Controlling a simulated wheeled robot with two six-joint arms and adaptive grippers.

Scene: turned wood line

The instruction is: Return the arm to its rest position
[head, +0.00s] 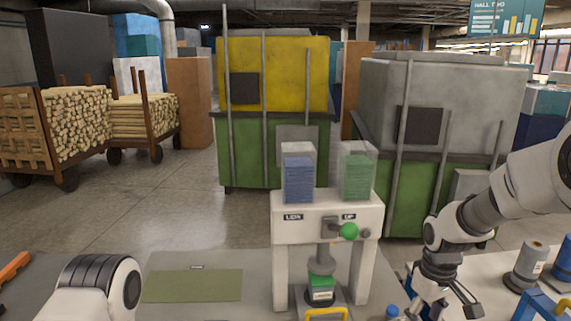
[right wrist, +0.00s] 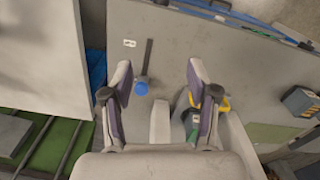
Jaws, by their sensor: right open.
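My right arm comes in from the right in the head view, with its gripper (head: 447,299) pointing down over the bench beside the white press stand. In the right wrist view the same gripper (right wrist: 157,78) is open and empty, its two fingers spread wide above the bench. A blue-capped dark rod (right wrist: 141,87) shows between the fingers, apart from both. In the head view a blue cap (head: 392,311) shows left of the gripper. A white link of my left arm shows at the lower left; its gripper is out of view.
The white stand (head: 327,206) carries clear bins with blue (head: 298,180) and green (head: 356,177) contents, a green-knobbed lever (head: 348,231) and a yellow handle (head: 326,313). A green mat (head: 193,286) lies bare on the left. A grey cylinder (head: 529,265) and blue frame (head: 540,305) stand right.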

